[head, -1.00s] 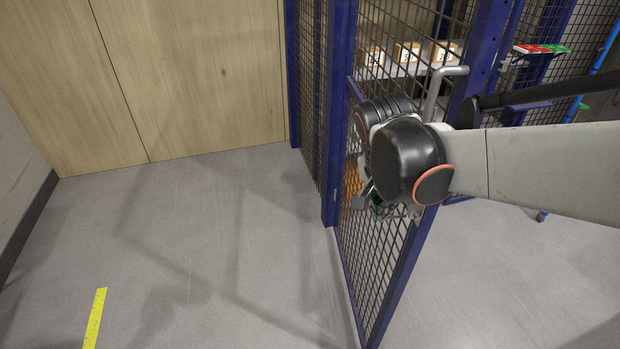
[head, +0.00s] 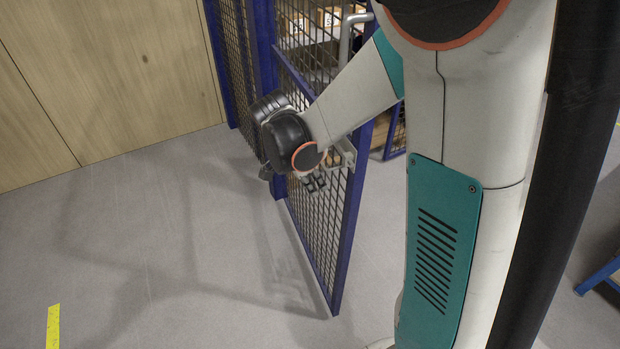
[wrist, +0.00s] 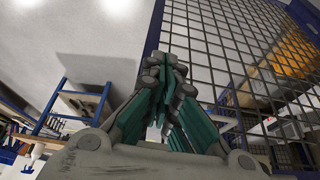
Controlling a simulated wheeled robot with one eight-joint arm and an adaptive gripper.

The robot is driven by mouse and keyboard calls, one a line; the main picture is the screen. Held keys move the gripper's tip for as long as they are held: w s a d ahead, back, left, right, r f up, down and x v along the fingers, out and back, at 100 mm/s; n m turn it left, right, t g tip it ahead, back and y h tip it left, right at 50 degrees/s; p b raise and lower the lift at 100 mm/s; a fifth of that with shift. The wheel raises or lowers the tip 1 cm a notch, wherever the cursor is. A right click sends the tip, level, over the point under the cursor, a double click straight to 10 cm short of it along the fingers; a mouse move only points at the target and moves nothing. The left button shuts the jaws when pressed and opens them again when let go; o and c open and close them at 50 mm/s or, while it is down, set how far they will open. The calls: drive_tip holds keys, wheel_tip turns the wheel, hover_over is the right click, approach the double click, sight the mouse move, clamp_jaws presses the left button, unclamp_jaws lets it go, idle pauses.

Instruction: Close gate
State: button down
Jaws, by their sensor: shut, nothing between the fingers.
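The gate (head: 349,225) is a blue-framed wire mesh panel standing swung out from a blue post (head: 266,60), its free edge toward me. A grey bent handle (head: 346,35) shows near its top. A grey latch fitting (head: 346,153) sits on its free edge. My gripper (head: 314,183) is beside the mesh at about mid height, partly hidden by my wrist; I cannot tell if it touches. In the wrist view my gripper (wrist: 167,75) has its green-padded fingers together and empty, with the gate mesh (wrist: 235,45) close on the right.
Wooden panels (head: 110,80) stand at the back left. Grey floor (head: 170,240) is clear left of the gate, with a yellow strip (head: 53,325). Boxes (head: 327,17) show behind the mesh. A blue frame (head: 603,272) stands at the right edge.

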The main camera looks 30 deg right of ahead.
drive_tip(key=d+f+b, duration=0.2)
drive_tip(key=d+f, duration=0.1)
drive_tip(key=d, duration=0.2)
drive_tip(key=shift+s+d+f, duration=0.2)
drive_tip(key=shift+s+f, duration=0.1)
drive_tip(key=shift+d, duration=0.1)
